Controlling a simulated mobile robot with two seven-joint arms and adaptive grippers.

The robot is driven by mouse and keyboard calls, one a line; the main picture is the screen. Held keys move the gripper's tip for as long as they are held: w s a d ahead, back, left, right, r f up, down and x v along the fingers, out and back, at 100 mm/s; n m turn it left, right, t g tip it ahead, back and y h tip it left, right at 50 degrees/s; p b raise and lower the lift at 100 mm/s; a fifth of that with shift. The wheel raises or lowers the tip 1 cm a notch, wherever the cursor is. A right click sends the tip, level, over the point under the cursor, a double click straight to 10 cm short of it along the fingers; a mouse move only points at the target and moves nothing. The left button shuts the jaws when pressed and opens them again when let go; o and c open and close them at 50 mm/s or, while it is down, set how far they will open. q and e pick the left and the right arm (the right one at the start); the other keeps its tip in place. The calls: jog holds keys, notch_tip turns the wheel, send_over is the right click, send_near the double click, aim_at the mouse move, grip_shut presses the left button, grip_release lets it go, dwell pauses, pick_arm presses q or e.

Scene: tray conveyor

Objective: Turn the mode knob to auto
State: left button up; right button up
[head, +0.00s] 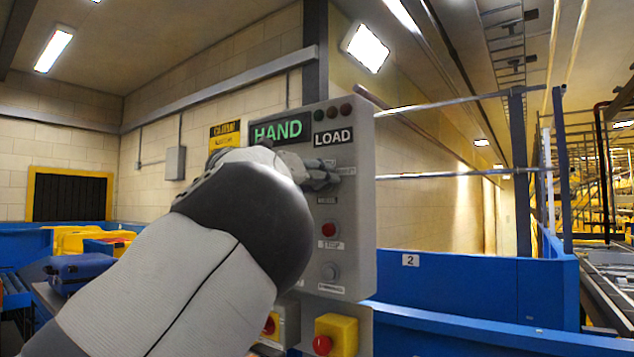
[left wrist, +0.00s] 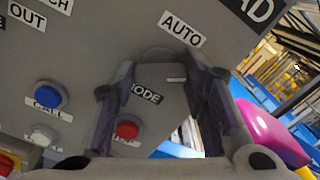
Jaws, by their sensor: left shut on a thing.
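The grey control panel (head: 354,235) stands ahead of me, with a screen (head: 278,131) reading HAND in green and a LOAD label (head: 333,137). My left arm reaches up to it, and my left gripper (head: 332,173) is at the panel face below LOAD. In the left wrist view my left gripper (left wrist: 163,110) has its two fingers on either side of the grey mode knob (left wrist: 160,72) and is shut on it. The AUTO label (left wrist: 184,28) is above the knob and the MODE label (left wrist: 146,95) is below. My gripper hides the knob in the head view. My right gripper is out of view.
Below the knob are a red button (head: 328,229) and a grey button (head: 329,271). A yellow box (head: 342,330) with a red mushroom button is lower down. The left wrist view shows a blue CALL button (left wrist: 50,95). Blue barriers (head: 455,285) stand to the right.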

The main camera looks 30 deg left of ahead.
pick_arm(q)
jog(key=shift+n, duration=0.3)
jog(key=n, duration=1.1)
dwell(0.6)
jog(key=o, duration=1.2)
jog(key=shift+c, duration=0.2)
jog(key=shift+s, duration=0.1)
jog(key=s, duration=1.1)
jog(key=shift+s+a, duration=0.4)
jog(key=shift+a, duration=0.05)
